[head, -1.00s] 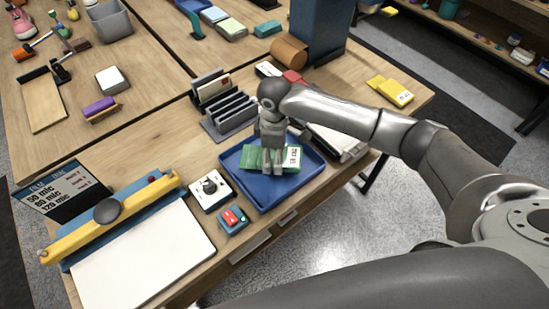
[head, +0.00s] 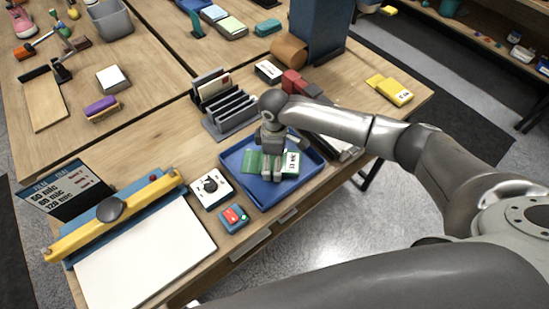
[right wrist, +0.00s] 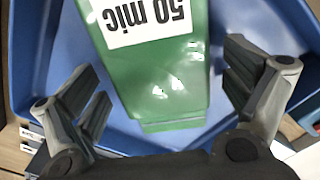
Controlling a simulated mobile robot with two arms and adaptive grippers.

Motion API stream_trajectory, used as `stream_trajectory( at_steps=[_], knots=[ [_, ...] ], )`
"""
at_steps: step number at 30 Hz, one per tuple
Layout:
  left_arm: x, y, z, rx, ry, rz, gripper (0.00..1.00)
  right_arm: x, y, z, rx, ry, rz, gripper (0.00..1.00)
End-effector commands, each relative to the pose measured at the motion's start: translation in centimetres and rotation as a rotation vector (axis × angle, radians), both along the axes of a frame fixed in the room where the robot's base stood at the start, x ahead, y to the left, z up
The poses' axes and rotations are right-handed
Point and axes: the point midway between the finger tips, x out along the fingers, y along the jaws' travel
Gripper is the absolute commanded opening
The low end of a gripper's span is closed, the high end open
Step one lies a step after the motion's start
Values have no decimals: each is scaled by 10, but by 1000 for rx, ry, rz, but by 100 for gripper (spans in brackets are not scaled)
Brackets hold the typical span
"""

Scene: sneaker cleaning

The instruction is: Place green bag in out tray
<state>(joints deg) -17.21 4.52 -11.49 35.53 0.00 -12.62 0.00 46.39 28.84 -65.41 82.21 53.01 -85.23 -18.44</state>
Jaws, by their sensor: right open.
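The green bag (head: 251,162), with a white "50 mic" label, lies in the blue tray (head: 264,202) near the table's front edge. My right gripper (head: 271,175) points down at the bag. In the right wrist view the open fingers stand on either side of the green bag (right wrist: 165,85), with gaps between them and its sides. Blue tray floor (right wrist: 42,55) shows around the bag. The gripper hides the middle of the bag in the head view. My left gripper is not in view.
A yellow-barred sealer (head: 118,212) with a white board is at front left. Yellow packs (head: 394,92) lie at back right.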

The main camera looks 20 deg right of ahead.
Motion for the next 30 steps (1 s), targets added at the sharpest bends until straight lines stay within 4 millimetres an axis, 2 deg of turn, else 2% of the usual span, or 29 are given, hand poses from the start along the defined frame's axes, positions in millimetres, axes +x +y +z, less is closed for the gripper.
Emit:
stream_trajectory(
  at_steps=[8, 11, 21, 25, 30],
  knots=[
    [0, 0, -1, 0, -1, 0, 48, 1, 0, 7, 1, -3, 0, 96],
    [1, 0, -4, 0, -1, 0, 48, 1, 0, 20, 1, -5, 0, 96],
    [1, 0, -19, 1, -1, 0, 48, 1, 1, 92, 1, -4, 1, 96],
    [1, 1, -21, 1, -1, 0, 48, 1, 1, 111, 2, -3, 0, 96],
    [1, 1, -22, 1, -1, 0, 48, 0, 0, 122, 1, 0, 0, 96]
  ],
)
